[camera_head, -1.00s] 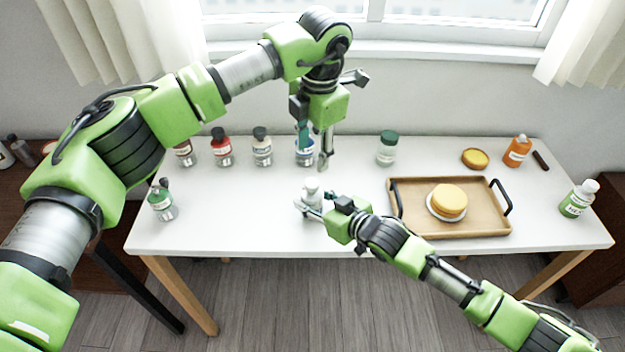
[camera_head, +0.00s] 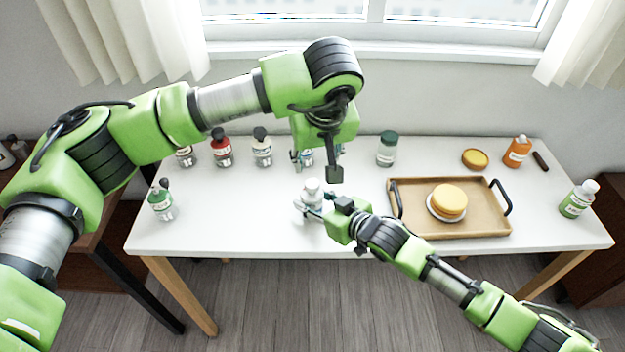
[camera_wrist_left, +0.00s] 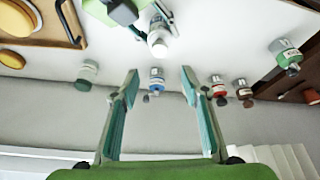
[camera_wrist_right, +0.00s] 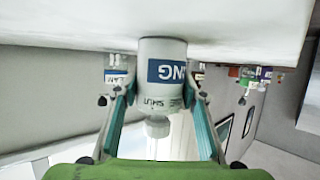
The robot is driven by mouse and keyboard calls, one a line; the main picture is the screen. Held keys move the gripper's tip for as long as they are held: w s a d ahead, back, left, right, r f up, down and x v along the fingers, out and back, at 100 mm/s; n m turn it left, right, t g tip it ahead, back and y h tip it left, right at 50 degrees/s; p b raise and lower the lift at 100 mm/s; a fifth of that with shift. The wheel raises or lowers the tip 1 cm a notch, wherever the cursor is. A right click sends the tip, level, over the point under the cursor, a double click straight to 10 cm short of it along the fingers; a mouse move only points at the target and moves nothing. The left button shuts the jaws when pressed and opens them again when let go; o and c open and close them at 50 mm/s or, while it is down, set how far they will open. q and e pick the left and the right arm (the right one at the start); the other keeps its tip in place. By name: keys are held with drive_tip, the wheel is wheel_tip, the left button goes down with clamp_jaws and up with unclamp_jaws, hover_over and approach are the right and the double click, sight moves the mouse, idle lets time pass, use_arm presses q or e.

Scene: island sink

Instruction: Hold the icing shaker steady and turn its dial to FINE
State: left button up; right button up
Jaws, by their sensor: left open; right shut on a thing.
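The white icing shaker (camera_head: 312,188) stands upright near the table's front middle. My right gripper (camera_head: 316,208) is shut on it from the front right. My left gripper (camera_head: 317,157) is open and empty, behind and above the shaker. In the left wrist view its fingers (camera_wrist_left: 158,84) are spread, and the shaker's white top (camera_wrist_left: 158,43) lies beyond them.
Several bottles line the back, including a red-labelled one (camera_head: 222,150) and a green-lidded jar (camera_head: 387,150). A blue-labelled bottle (camera_wrist_left: 157,75) stands behind my left gripper. A wooden tray (camera_head: 470,227) holds a round yellow cake on the right. A green-labelled shaker (camera_head: 161,203) stands left.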

sight(312, 183)
use_arm(q)
drive_tip(key=shift+m, duration=0.5)
drive_tip(key=x, duration=1.2)
drive_tip(key=shift+s, duration=0.1)
drive_tip(key=c, duration=1.1)
